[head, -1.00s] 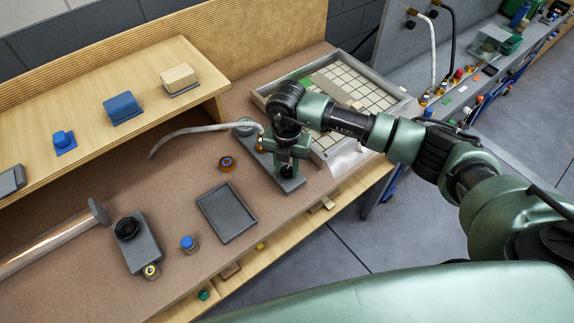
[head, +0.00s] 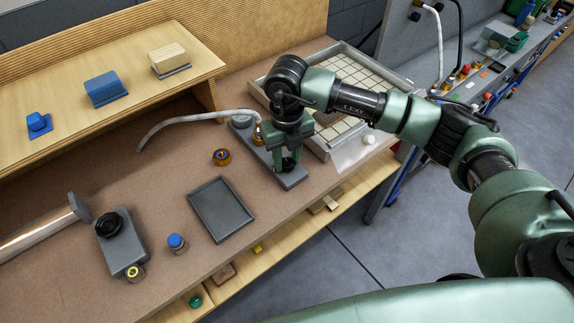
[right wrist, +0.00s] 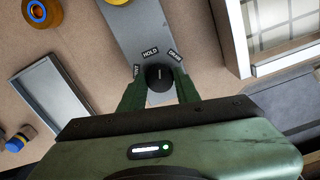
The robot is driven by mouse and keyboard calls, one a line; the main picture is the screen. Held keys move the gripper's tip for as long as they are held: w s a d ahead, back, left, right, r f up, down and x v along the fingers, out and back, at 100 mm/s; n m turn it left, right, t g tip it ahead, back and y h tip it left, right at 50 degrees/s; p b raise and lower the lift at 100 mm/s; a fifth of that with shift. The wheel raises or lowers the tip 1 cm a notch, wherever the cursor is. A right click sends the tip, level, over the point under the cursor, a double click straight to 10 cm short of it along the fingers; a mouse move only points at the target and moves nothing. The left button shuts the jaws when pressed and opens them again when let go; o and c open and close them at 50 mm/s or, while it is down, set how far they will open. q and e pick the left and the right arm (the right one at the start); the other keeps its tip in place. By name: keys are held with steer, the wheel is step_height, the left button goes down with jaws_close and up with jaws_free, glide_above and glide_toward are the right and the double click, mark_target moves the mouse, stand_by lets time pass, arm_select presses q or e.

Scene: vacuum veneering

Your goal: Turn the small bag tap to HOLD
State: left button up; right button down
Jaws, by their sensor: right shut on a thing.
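The small bag tap has a round black knob (right wrist: 158,79) at the near end of a grey base plate (head: 290,180). Labels for HOLD (right wrist: 150,51) and DRAW (right wrist: 175,54) show around it in the right wrist view, with a third label partly hidden at the left. A short pale mark on the knob points up the picture, roughly toward HOLD and a little to its right. My right gripper (head: 287,160) reaches down over the plate, its green fingers shut on the knob from both sides. My left gripper is not in view.
A grey hose (head: 190,117) curves left from the plate's far end. A framed grid bed (head: 350,80) lies behind my right arm. Bare bench lies left of the ring.

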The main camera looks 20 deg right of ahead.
mark_target(287, 162)
steer(key=shift+w+f+n+b, duration=0.1)
steer(key=shift+f+n+b, duration=0.05)
steer(key=shift+n+b, duration=1)
steer(key=shift+r+n+b, duration=0.2)
steer(key=shift+n+b, duration=0.55)
steer(key=shift+n, duration=0.1)
steer(key=c, duration=1)
jaws_free()
step_height(287, 162, up, 8)
steer(key=shift+f+b, duration=0.1)
steer(key=shift+b, duration=0.75)
